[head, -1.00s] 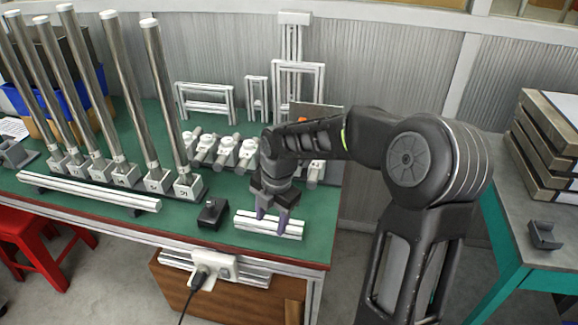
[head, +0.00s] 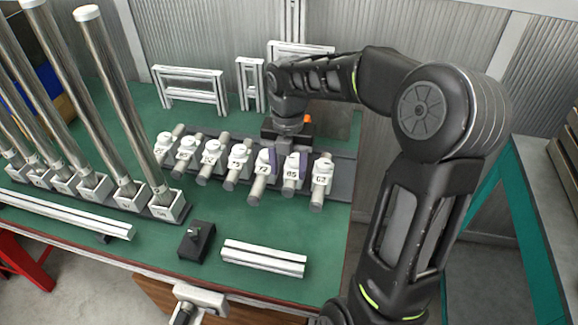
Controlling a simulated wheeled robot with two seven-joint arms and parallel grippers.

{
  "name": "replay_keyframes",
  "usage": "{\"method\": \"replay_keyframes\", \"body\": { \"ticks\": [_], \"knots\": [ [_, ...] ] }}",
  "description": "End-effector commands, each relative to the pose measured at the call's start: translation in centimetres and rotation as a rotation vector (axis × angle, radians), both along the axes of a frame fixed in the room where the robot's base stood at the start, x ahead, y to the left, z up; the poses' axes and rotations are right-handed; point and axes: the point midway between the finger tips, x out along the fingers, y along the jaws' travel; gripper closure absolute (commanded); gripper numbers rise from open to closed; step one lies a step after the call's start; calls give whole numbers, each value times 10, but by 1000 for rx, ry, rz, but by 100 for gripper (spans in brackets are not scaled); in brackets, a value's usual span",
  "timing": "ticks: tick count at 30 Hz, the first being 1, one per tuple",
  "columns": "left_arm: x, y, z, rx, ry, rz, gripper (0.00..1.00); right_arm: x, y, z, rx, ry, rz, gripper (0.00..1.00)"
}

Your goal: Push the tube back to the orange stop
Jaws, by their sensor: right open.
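A row of several short grey tubes in white numbered clamps stands on a dark base (head: 345,182) at the back of the green table. The tube in the clamp marked 85 (head: 290,186) is near the right end, between the tubes marked 72 (head: 259,187) and 63 (head: 319,192). My right gripper (head: 288,163) is open, its purple fingers pointing down on either side of clamp 85; I cannot tell whether they touch it. The orange stop (head: 308,119) shows partly behind my right wrist. My left gripper is out of view.
Tall upright metal tubes (head: 108,85) stand in white blocks at left. A small black box (head: 197,241) and a short white rail (head: 264,257) lie in front of the row. White frames (head: 191,88) stand behind. Bare green table lies between row and rail.

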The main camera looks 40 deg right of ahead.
Motion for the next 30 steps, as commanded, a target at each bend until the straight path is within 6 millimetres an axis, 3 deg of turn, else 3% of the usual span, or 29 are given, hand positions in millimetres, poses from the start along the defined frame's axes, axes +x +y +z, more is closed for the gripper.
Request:
{"method": "replay_keyframes", "body": {
  "ticks": [17,30],
  "knots": [
    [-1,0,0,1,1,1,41,0,0,-5,0,1,-1,50],
    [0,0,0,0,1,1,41,-1,1,-65,1,2,0,50]
  ]
}}
